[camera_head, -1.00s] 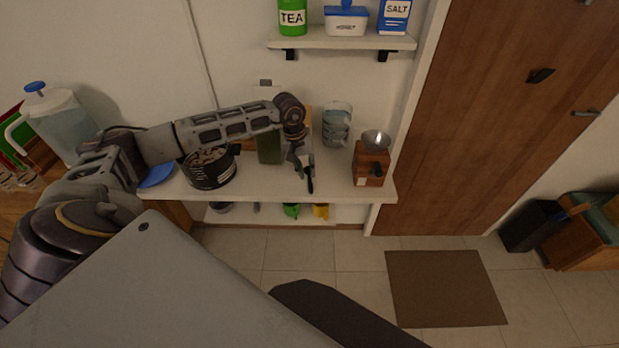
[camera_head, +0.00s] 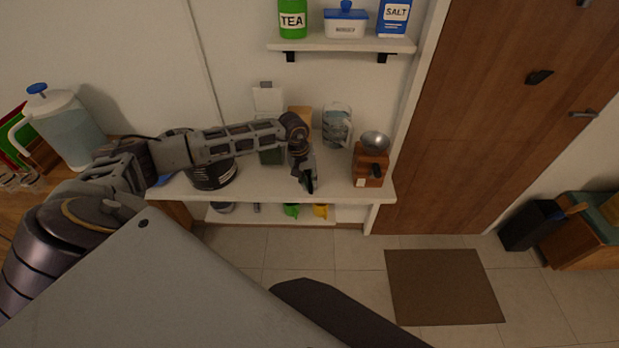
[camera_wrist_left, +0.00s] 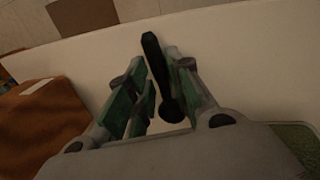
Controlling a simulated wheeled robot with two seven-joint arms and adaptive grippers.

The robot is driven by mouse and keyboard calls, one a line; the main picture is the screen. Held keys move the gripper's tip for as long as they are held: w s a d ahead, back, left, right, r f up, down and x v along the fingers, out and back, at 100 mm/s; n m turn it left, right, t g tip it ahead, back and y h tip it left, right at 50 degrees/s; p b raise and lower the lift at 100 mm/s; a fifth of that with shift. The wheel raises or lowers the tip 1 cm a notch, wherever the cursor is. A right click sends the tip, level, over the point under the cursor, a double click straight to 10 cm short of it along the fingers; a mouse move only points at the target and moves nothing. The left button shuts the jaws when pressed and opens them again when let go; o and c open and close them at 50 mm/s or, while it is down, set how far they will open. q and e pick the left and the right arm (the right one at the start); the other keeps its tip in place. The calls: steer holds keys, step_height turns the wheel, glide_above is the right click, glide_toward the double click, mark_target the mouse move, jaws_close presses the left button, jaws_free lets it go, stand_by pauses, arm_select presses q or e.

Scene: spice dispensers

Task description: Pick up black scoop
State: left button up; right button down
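The black scoop (camera_wrist_left: 157,70) shows in the left wrist view as a slim dark handle with a rounded end, lying between the fingers of my left gripper (camera_wrist_left: 153,62). The right-hand finger is close beside it; light surface shows between the scoop and the left-hand finger. The fingers look apart, not clearly closed on the scoop. In the head view my left gripper (camera_head: 306,184) is low over the front part of the white counter (camera_head: 335,188). The scoop is hard to separate from the dark fingers there. My right gripper is not in view.
A wooden grinder (camera_head: 369,167) with a metal bowl stands right of the gripper. A glass jug (camera_head: 337,124) and a green container (camera_head: 270,156) stand behind. A dark pot (camera_head: 213,174) is to the left. A wall shelf (camera_head: 340,42) is above. Counter between gripper and grinder is clear.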

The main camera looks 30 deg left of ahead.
mark_target(309, 182)
arm_select(q)
steer(key=shift+f, duration=0.1)
steer(key=shift+c, duration=0.3)
jaws_close()
step_height(309, 182, up, 10)
steer(key=b, duration=0.1)
steer(key=shift+b, duration=0.35)
stand_by(0.4)
stand_by(0.7)
